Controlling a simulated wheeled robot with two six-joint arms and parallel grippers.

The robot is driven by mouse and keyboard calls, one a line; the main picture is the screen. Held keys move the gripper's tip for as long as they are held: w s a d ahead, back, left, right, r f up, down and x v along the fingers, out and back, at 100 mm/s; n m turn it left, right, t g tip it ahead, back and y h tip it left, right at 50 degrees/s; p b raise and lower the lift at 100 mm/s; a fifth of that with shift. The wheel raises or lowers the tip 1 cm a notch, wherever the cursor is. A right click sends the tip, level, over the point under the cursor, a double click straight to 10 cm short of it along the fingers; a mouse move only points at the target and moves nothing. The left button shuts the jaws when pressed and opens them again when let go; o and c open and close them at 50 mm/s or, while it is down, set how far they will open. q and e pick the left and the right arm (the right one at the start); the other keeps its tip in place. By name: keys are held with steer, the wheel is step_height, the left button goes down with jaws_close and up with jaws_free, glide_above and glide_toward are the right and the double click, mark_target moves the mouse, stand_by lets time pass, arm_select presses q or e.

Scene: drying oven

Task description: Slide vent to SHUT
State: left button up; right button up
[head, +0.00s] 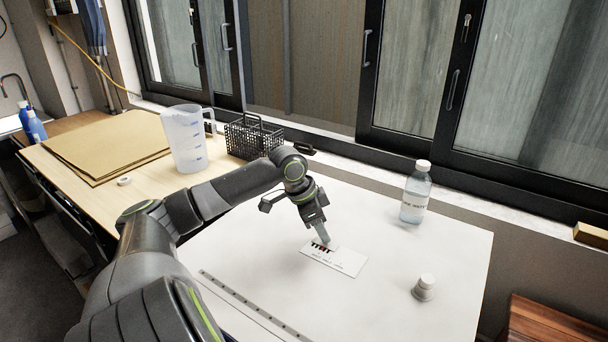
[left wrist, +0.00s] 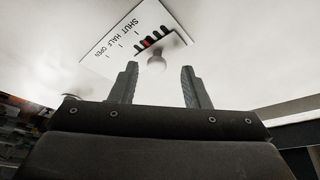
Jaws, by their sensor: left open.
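The vent plate (head: 347,263) is a white card-like panel lying on the white top, with dark slots and some red between them. In the left wrist view, the plate (left wrist: 112,43) carries the words SHUT, HALF and OPEN in a row with tick marks. I cannot tell which mark the knob stands at.
A measuring jug (head: 186,140), a black wire basket (head: 243,140) and brown sheets (head: 108,142) are at the left. The top around the plate is clear.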

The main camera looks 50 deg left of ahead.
arm_select(q)
steer(key=p+v, duration=1.1)
steer(key=v, duration=0.5)
stand_by(0.3)
steer(key=shift+a, duration=0.1)
stand_by(0.3)
